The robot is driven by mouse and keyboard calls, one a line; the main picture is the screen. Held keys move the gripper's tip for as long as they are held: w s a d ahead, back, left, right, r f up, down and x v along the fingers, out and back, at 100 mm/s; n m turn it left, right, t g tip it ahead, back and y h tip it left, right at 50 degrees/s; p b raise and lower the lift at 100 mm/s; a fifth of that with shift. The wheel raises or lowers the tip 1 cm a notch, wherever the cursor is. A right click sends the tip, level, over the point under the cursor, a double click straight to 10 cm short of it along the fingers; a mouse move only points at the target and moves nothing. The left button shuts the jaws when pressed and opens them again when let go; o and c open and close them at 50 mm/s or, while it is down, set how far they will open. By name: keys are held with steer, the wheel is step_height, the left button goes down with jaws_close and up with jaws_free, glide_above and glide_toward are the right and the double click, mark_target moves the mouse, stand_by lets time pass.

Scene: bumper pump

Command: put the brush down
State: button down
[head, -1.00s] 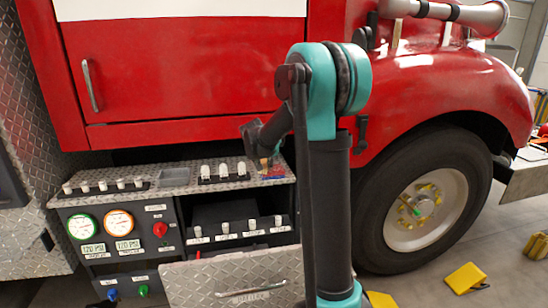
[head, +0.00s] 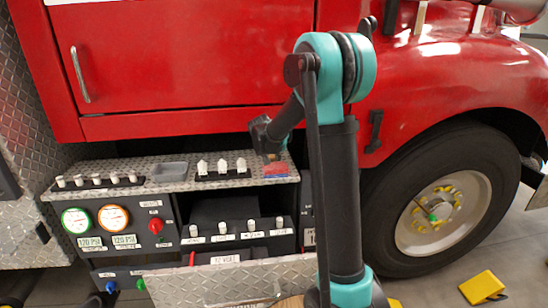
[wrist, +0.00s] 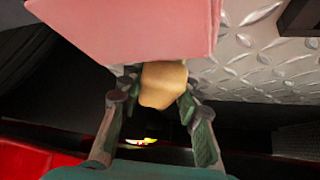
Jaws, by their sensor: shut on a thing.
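My gripper (head: 271,152) is at the right end of the diamond-plate shelf (head: 150,187), by its back edge. In the wrist view its two fingers (wrist: 160,110) are closed around the tan block of the brush (wrist: 163,85). In the head view only a small tan bit of the brush (head: 272,157) shows under the gripper. A red and blue patch (head: 276,169) lies on the shelf just in front of it. A large pink surface (wrist: 125,28) fills the top of the wrist view beyond the brush. Whether the brush touches the shelf I cannot tell.
White switches (head: 221,165) and a grey recessed tray (head: 170,171) are on the shelf to the left. The red truck body (head: 190,70) rises behind and the wheel (head: 435,210) stands right. A yellow block (head: 482,287) is on the floor.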

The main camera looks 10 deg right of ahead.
steer(key=c, duration=1.1)
jaws_free()
steer(key=shift+f, duration=0.1)
steer(key=shift+o, duration=0.2)
steer(key=v, duration=1.2)
steer(key=s+d+f+n+g+y, duration=0.1)
steer(key=s+d+f, duration=0.1)
steer(key=s+f, duration=0.4)
steer(key=s+d+f+n+g+y, duration=0.1)
steer(key=s+f, duration=0.5)
steer(key=s, duration=1)
steer(key=s+d+f+n+g+y, duration=0.1)
steer(key=s+d+f, duration=0.3)
steer(key=s, duration=0.8)
step_height(320, 180, down, 2)
steer(key=shift+f+n, duration=0.15)
steer(key=shift+n, duration=0.65)
